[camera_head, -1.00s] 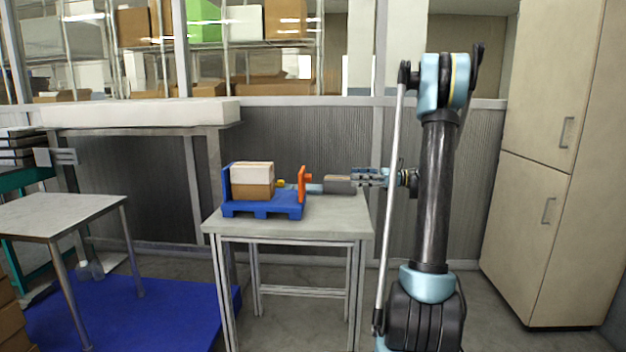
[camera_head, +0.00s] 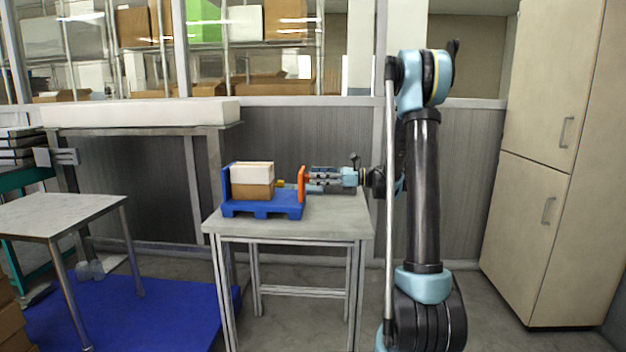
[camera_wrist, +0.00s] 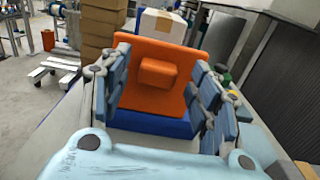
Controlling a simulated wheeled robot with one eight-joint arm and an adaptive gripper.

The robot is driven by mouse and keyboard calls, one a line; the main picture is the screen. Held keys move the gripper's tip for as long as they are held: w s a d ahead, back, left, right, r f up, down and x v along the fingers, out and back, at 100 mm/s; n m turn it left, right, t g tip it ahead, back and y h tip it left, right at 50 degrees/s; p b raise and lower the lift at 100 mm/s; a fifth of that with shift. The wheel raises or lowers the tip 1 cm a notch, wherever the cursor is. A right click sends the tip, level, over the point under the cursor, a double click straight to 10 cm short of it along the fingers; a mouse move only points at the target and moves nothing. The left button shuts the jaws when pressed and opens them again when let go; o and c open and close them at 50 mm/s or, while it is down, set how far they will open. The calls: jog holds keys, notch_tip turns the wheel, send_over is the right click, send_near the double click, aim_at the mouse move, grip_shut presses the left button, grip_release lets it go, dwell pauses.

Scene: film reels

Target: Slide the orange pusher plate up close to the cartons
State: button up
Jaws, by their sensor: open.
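The orange pusher plate (camera_head: 302,184) stands upright at the right end of a blue pallet-like base (camera_head: 262,211). It also faces me in the wrist view (camera_wrist: 186,62), with a block-shaped orange knob (camera_wrist: 157,72) on its near face. A white carton (camera_head: 252,171) rests on a brown carton (camera_head: 252,191) at the base's left part, with a gap between them and the plate. The white carton's top shows beyond the plate in the wrist view (camera_wrist: 170,28). My gripper (camera_head: 309,179) is open just right of the plate, its fingers either side of the knob (camera_wrist: 160,84). Contact is unclear.
The base stands on a small grey table (camera_head: 290,227); its upright blue wall (camera_head: 226,183) is left of the cartons. A grey object lies behind my gripper, mostly hidden. Another table (camera_head: 62,215) is at left, a tall cabinet (camera_head: 550,160) at right.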

jog(key=shift+a, duration=1.05)
grip_shut()
jog(key=shift+w, duration=0.1)
